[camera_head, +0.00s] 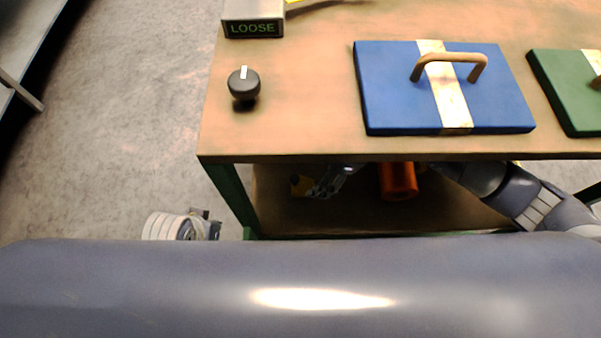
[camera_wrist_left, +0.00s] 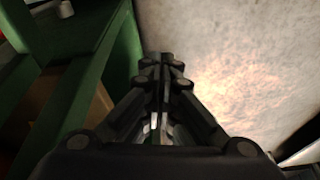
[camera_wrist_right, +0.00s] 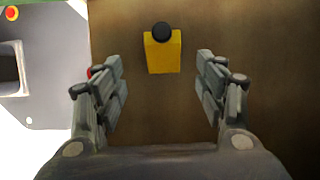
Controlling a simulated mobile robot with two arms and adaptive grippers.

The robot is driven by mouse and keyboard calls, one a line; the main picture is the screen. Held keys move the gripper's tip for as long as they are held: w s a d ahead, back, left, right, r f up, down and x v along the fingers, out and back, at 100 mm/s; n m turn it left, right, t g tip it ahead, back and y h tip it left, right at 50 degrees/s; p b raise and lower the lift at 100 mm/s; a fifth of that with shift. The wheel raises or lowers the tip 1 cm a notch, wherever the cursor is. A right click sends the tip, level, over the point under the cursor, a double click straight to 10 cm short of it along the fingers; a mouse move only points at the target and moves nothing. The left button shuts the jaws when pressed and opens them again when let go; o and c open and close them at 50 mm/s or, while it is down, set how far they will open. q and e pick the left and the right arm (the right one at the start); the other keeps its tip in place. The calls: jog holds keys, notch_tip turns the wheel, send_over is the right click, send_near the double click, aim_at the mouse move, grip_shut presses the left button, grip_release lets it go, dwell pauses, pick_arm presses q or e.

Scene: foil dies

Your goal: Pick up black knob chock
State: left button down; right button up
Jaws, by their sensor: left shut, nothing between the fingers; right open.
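The black knob chock, a yellow block with a round black knob, lies on the brown lower shelf. It shows in the right wrist view (camera_wrist_right: 162,52), ahead between the spread fingers, with clear gaps on both sides. My left gripper (camera_wrist_left: 162,65) is shut and empty beside the green table frame, over the floor.
An orange cylinder (camera_head: 397,180) is under the tabletop, right of my right gripper. The tabletop (camera_head: 300,125) above holds a black dial (camera_head: 244,85), a blue plate with handle (camera_head: 390,95), a green plate (camera_head: 565,95) and a LOOSE sign (camera_head: 253,28). A green leg (camera_head: 232,195) stands left.

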aim_at(302, 184)
jog(key=x, duration=0.2)
jog(key=b+x, duration=0.1)
jog(key=x, duration=0.4)
jog(key=shift+w+a+r, duration=0.15)
jog(key=shift+w+a, duration=0.1)
jog(key=shift+a, duration=0.1)
pick_arm(q)
jog(key=v, duration=0.4)
jog(key=shift+s+a+r, duration=0.1)
jog(key=shift+s+r, duration=0.05)
jog(key=shift+r, duration=0.25)
pick_arm(e)
jog(key=shift+c, duration=0.6)
jog(key=c, duration=1.1)
